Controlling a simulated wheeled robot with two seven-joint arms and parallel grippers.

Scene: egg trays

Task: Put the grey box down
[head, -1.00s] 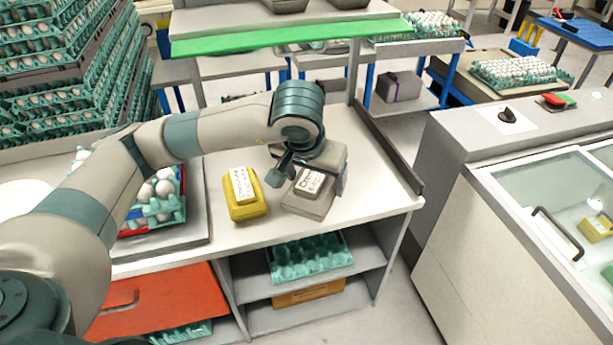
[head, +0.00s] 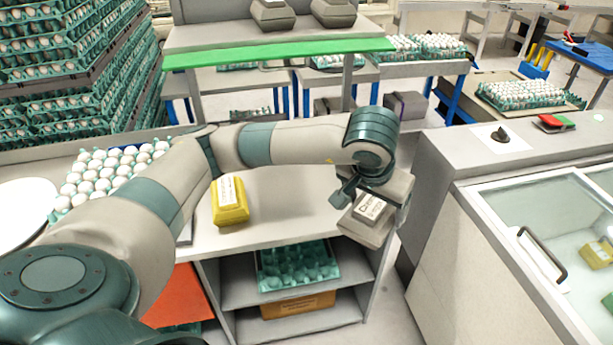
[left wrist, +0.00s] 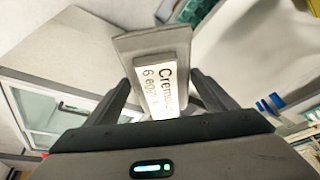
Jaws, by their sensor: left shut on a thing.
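The grey box (head: 355,231) has a white printed label on its top. It is tilted and held off the table, near the table's right front corner in the head view. My left gripper (head: 358,194) is shut on it. In the left wrist view the grey box (left wrist: 125,46) sits between the two fingers of my left gripper (left wrist: 160,90), label facing the camera. Part of the box is hidden behind the fingers and wrist. My right gripper is not in view.
A yellow box (head: 231,211) stands on the white table (head: 285,200), left of the held box. An egg tray (head: 106,176) is partly behind my left arm. A green-edged shelf (head: 270,53) rises behind. A glass-topped cabinet (head: 470,206) stands right, across a gap.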

